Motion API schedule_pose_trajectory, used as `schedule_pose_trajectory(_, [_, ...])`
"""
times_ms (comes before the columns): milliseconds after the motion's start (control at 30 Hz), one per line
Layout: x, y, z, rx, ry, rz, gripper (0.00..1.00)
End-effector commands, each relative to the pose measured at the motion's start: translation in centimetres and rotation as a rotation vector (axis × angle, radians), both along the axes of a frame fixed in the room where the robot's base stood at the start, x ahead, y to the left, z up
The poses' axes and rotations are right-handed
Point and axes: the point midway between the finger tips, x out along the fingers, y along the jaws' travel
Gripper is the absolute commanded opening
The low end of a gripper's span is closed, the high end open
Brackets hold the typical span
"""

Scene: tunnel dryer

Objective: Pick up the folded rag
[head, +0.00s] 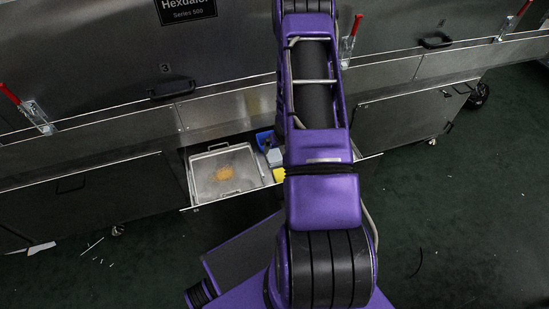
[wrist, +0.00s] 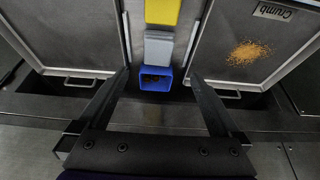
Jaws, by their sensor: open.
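My gripper (wrist: 160,76) is open and empty in the wrist view, its two fingers wide apart. Between and beyond the fingertips, a small row lies in a drawer: a blue open box (wrist: 155,79) with dark bits inside, a grey folded-looking block (wrist: 158,48), and a yellow block (wrist: 161,11). I cannot tell for certain whether the grey or the yellow piece is the folded rag. In the head view the blue box (head: 264,140), grey piece (head: 274,157) and yellow piece (head: 279,174) show just left of my arm, which hides the gripper.
A metal tray (head: 201,187) with orange crumbs lies left of the row in the open drawer; the wrist view shows it at right, labelled "Crumb" (wrist: 272,11). Another tray (wrist: 70,30) flanks the row at left. Steel dryer panels (head: 100,60) rise behind. Dark floor (head: 470,220) is mostly clear.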

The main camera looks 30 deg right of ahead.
Motion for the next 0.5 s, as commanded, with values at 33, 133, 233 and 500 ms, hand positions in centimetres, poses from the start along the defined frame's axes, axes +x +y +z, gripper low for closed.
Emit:
schedule_pose_trajectory(33, [0.4, -0.1, -1.5, 0.0, 0.002, 0.001, 1.0])
schedule_pose_trajectory(133, [1.2, -0.3, -3.5, 0.0, 0.001, 0.001, 1.0])
schedule_pose_trajectory(233, [2.0, -0.5, -5.3, 0.0, 0.001, 0.001, 1.0])
schedule_pose_trajectory(500, [3.0, -0.8, -7.5, -0.001, 0.001, 0.0, 1.0])
